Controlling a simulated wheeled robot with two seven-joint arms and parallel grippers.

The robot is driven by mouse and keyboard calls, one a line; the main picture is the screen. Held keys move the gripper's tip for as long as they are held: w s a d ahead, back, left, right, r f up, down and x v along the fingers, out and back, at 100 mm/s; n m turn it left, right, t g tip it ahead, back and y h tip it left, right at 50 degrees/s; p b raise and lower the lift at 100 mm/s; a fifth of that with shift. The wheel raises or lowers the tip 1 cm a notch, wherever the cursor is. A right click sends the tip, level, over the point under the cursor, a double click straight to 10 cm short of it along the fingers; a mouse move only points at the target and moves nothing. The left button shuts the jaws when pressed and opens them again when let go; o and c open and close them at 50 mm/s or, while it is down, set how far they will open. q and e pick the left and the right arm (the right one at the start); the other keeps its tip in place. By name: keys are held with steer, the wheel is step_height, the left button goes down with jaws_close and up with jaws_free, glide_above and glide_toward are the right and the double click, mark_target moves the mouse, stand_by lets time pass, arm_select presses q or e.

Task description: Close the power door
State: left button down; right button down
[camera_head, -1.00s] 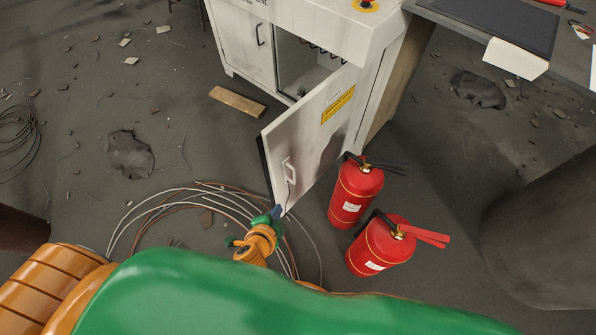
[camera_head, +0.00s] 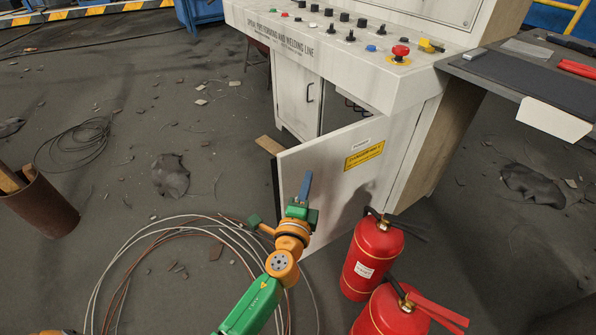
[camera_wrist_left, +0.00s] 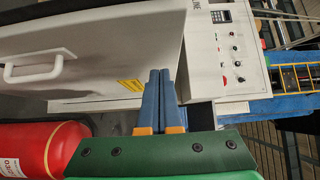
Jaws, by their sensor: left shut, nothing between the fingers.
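The power door (camera_head: 333,178) is the white cabinet door with a yellow warning label, standing ajar on the control console (camera_head: 335,70). A dark opening shows behind its top edge. My left gripper (camera_head: 305,186) is in front of the door near its free edge, its blue fingers shut and empty. It covers the place of the handle in the head view. In the left wrist view the blue fingers (camera_wrist_left: 159,98) are together, and the door's white handle (camera_wrist_left: 34,68) is at the far left, apart from them. My right gripper is not in view.
Two red fire extinguishers (camera_head: 371,258) stand on the floor right of my left arm, close to the door. Coiled cables (camera_head: 150,235) lie on the floor to the left. A wood plank (camera_head: 268,145) lies by the cabinet. A dark table (camera_head: 530,85) is at the right.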

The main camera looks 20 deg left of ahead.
mark_target(301, 161)
arm_select(q)
steer(key=shift+w+a+f, duration=0.1)
steer(key=shift+w+a, duration=1.3)
steer(key=shift+a, duration=0.2)
